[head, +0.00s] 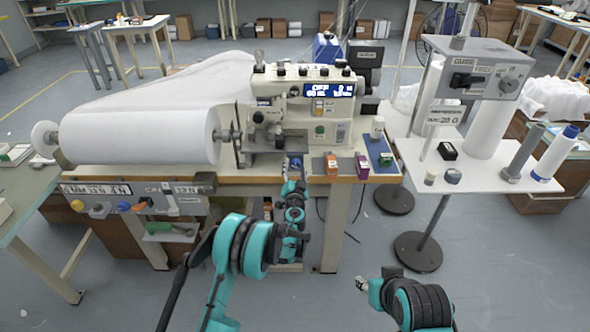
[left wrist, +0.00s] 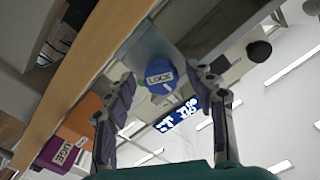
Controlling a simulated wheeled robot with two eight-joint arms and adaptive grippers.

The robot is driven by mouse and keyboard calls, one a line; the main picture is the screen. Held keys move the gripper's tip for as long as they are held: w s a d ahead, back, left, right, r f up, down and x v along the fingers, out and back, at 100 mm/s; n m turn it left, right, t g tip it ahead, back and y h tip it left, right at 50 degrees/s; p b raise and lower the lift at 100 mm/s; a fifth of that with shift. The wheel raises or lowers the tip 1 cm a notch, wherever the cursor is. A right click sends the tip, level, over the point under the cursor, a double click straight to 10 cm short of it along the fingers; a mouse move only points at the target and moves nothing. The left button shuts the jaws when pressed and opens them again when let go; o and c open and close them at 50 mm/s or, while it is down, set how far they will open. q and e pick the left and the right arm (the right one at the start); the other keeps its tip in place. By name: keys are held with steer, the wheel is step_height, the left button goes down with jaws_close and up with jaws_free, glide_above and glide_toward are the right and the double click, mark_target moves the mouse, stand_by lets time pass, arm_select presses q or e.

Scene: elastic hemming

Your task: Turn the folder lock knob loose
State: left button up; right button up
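The blue folder lock knob (left wrist: 160,78), marked LOCK, faces the camera in the left wrist view. My left gripper (left wrist: 162,72) is open, with one finger on each side of the knob and a visible gap to each. In the head view my left gripper (head: 294,175) is at the table's front edge, below the sewing machine (head: 310,105). There the knob is small and largely hidden by the gripper. My right arm is low at the bottom right, and its end (head: 364,285) is in free space, away from the table. Its fingers are too unclear to judge.
A white fabric roll (head: 140,135) lies left of the machine. Orange (head: 332,165) and purple (head: 362,165) boxes stand close right of my left gripper. A control panel (head: 140,198) hangs under the table's left front. A white stand table (head: 500,170) is at right.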

arm_select(q)
steer(key=s, duration=1.2)
stand_by(0.3)
